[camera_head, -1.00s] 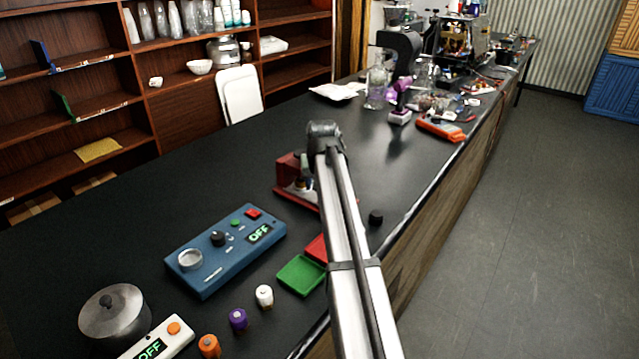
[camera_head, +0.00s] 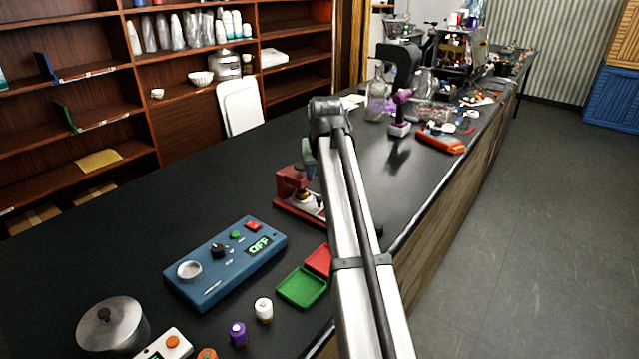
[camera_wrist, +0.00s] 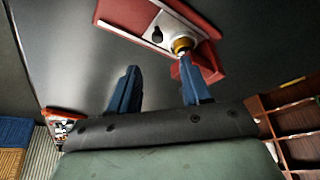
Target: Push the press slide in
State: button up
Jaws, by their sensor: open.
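The red press (camera_head: 290,184) stands on the black counter, partly hidden behind my arm in the head view. In the wrist view the press (camera_wrist: 206,22) is at the top, with a pale slide plate (camera_wrist: 166,28), a dark knob (camera_wrist: 157,35) and a brass-coloured round part (camera_wrist: 182,45). My gripper (camera_wrist: 158,74) is open, with nothing seen between its two blue fingers. The right fingertip overlaps the press near the brass part; I cannot tell whether they touch.
A blue control box (camera_head: 225,262) reading OFF, a green tray (camera_head: 302,288) and a red tray (camera_head: 318,260) lie in front of the press. Small capped jars and a metal pot (camera_head: 112,325) stand nearer. Bare counter lies left of the press.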

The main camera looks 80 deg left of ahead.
jog(key=shift+v, duration=1.5)
